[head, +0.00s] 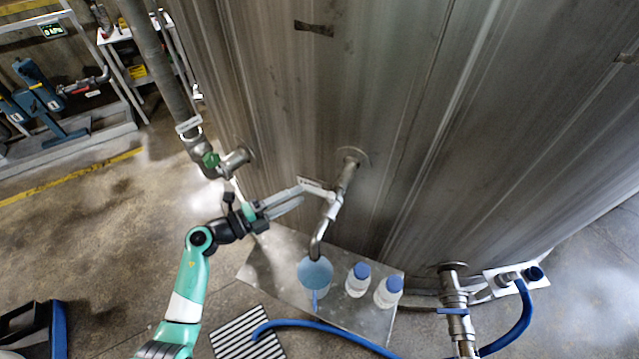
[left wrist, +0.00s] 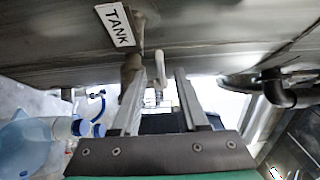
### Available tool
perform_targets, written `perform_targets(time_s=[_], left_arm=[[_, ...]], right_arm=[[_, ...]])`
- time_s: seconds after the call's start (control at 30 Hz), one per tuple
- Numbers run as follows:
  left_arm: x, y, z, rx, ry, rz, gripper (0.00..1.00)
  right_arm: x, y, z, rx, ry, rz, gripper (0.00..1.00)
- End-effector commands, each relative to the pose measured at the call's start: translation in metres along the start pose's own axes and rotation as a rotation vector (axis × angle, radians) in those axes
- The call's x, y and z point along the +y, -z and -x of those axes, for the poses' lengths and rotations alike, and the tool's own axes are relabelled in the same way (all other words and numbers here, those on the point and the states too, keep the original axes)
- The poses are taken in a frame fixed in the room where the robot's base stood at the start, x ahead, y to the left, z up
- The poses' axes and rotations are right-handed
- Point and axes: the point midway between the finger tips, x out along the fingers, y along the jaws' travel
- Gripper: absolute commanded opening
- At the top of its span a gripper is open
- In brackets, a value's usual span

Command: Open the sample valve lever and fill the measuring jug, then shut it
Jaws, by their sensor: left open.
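The sample valve (head: 335,197) comes out of the tank wall, with its spout (head: 316,243) bent down. Its pale lever (left wrist: 160,70) shows between the fingers in the left wrist view, with a gap on both sides. My left gripper (head: 302,194) is open and reaches in from the left to the valve. It also shows in the left wrist view (left wrist: 155,95). The translucent blue measuring jug (head: 315,272) stands below the spout and shows at the left edge of the left wrist view (left wrist: 22,145). I cannot tell its liquid level. My right gripper is not in view.
Two clear bottles with blue caps (head: 358,281) (head: 388,293) stand right of the jug on a metal plate (head: 262,268). A blue hose (head: 330,327) runs along the front. The TANK label (left wrist: 115,24) hangs by the valve. A pipe with a green fitting (head: 210,160) stands left.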

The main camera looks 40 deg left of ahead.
Motion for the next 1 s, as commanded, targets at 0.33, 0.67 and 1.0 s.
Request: perform_targets(time_s=[0.33,0.67,1.0], left_arm=[[0.001,0.000,-0.071,0.002,0.002,0.001,0.44],[-0.001,0.000,-0.081,0.000,0.001,0.001,0.44],[-0.001,0.000,-0.081,0.000,0.001,0.001,0.00]], right_arm=[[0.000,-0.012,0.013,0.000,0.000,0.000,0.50],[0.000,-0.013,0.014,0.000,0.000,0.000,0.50],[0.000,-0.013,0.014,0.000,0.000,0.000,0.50]])
